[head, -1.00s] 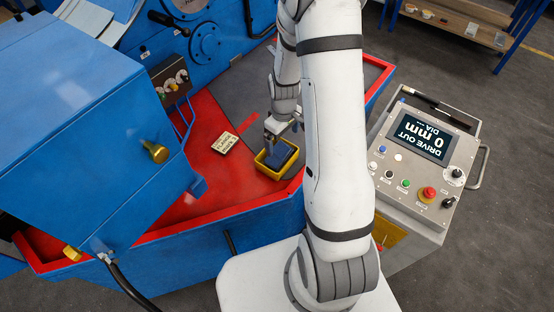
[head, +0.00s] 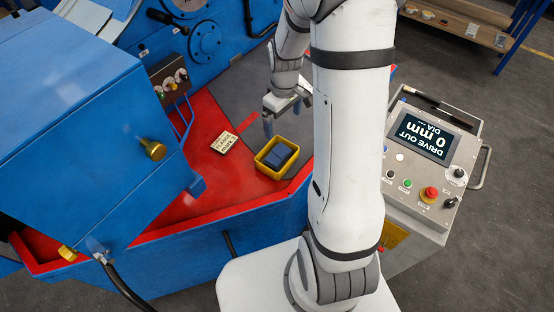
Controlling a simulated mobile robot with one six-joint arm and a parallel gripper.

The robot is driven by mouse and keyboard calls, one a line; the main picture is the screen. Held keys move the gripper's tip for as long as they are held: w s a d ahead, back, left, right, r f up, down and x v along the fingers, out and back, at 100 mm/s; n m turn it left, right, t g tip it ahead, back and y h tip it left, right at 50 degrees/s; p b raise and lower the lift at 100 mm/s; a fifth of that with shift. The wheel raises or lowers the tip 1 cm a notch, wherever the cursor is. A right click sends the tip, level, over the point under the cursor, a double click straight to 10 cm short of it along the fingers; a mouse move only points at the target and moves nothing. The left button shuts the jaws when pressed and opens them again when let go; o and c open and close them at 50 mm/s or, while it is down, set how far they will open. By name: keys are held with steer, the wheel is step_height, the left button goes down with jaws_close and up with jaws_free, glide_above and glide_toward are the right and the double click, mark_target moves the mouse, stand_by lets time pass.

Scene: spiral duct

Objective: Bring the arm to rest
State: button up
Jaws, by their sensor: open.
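My gripper (head: 283,118) hangs from my white arm (head: 345,140) above the machine's red and grey deck, just behind a yellow tray. It is open, with nothing seen between its fingers. The yellow tray (head: 262,166) sits on the deck and holds a dark blue block (head: 279,155). The gripper is apart from the tray and the block. My arm hides part of the deck to the right.
A small cream label plate (head: 224,142) lies left of the tray. A blue machine housing (head: 75,120) with a brass knob (head: 153,149) stands at left. A control console (head: 427,150) is at right. A shelf (head: 470,22) stands at the back right.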

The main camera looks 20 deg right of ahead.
stand_by(0.3)
steer(key=s+a+r+m+t+b, duration=0.1)
steer(key=s+a+r+m, duration=0.2)
steer(key=s+r, duration=0.5)
steer(key=s+a+r+m+t+b, duration=0.1)
steer(key=s+a+r+m+t, duration=0.1)
steer(key=s+r, duration=0.5)
steer(key=s+a, duration=0.1)
steer(key=s, duration=0.2)
steer(key=shift+r+m, duration=0.35)
steer(key=shift+m, duration=0.05)
